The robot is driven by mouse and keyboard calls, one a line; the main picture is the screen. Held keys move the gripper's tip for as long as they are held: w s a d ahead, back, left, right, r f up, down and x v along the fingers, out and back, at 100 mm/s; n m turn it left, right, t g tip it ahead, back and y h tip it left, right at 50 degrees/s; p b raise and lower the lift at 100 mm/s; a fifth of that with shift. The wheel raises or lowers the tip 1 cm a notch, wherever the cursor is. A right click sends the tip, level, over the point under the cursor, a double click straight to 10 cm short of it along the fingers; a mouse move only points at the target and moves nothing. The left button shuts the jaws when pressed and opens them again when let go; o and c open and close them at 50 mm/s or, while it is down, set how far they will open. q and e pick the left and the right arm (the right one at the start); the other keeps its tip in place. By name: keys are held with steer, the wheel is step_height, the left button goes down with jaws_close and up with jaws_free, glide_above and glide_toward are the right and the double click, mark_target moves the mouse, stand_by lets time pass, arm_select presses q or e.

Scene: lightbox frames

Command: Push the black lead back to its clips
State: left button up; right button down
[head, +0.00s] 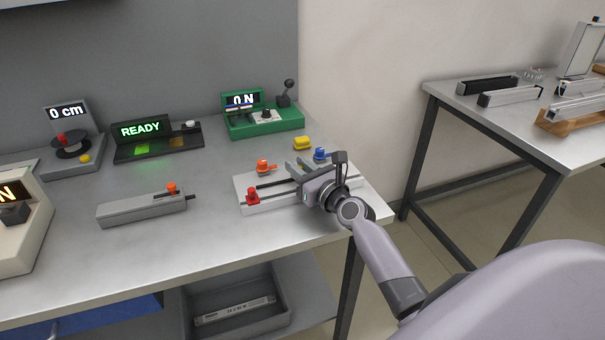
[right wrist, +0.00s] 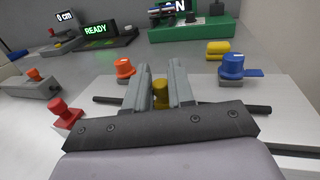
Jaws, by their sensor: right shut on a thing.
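A pale board (head: 275,203) lies near the bench's front right corner and carries a black bar (head: 272,184), which I take for the black lead. The bar also shows in the right wrist view (right wrist: 107,99), running crosswise behind my gripper's body. My right gripper (head: 297,167) is over the board, its fingers (right wrist: 162,85) on either side of a dark yellow knob (right wrist: 160,93), shut on it. The gripper hides the bar's middle. An orange knob (right wrist: 124,68) and a blue knob (right wrist: 232,66) stand behind the bar. I cannot make out clips. My left gripper is not in view.
A red knob (head: 252,196) stands at the board's left end. A yellow block (head: 303,143) and a green meter (head: 264,122) lie behind. A grey bar-shaped device (head: 140,208) lies to the left, with bare bench between. A second table (head: 520,130) stands right.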

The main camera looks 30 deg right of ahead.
steer(key=c, duration=1.1)
jaws_free()
steer(key=shift+s, duration=0.1)
steer(key=shift+s+d, duration=0.1)
steer(key=shift+s, duration=3.4)
steer(key=shift+o, duration=0.2)
